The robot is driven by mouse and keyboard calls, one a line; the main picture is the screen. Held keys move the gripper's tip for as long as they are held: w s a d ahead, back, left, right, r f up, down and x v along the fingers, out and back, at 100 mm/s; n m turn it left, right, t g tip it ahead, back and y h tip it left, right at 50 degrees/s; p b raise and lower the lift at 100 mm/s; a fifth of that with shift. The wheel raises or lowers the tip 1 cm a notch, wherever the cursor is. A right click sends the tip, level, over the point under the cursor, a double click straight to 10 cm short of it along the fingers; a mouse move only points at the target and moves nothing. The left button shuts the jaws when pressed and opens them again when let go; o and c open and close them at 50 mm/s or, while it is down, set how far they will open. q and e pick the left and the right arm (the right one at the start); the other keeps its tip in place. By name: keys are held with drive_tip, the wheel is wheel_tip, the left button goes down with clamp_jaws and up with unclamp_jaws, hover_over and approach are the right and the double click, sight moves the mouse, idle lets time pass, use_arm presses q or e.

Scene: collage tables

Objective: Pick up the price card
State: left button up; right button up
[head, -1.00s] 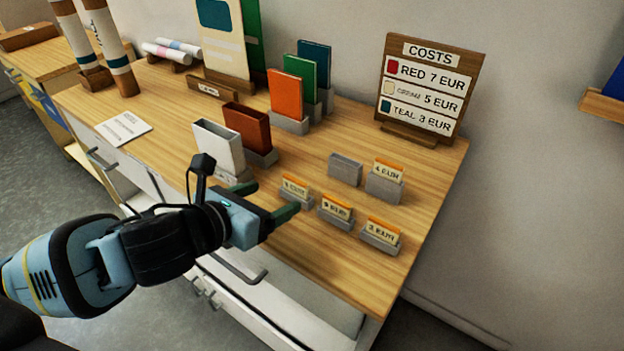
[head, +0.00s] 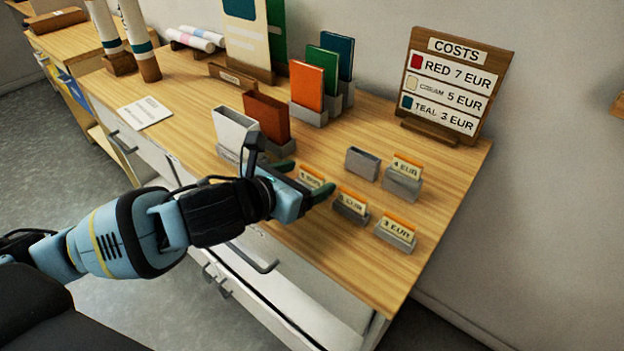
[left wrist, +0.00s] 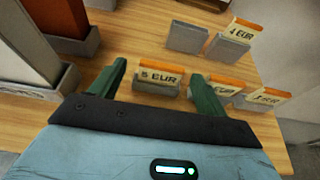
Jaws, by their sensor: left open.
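Several cream price cards with orange top edges stand in small grey holders on the wooden table. The nearest card (head: 312,178), which seems to read 5 EUR, also shows in the left wrist view (left wrist: 160,78). My left gripper (head: 305,175) is open and empty, its green fingers to either side of this card. In the left wrist view the fingertips (left wrist: 159,69) flank the card with gaps on both sides. Other cards are a middle one (head: 352,203), a front right one (head: 397,229) and a 4 EUR card (head: 407,166) behind. My right gripper is not in view.
An empty grey holder (head: 362,163) stands behind the cards. A white box (head: 236,131) and a brown box (head: 267,117) stand close left of the gripper. A COSTS board (head: 450,85) stands at the back. The table's right side (head: 455,195) is clear.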

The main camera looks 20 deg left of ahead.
use_arm(q)
drive_tip(key=shift+x, duration=1.4)
drive_tip(key=shift+c, duration=0.2)
drive_tip(key=c, duration=1)
drive_tip(key=shift+r, duration=0.15)
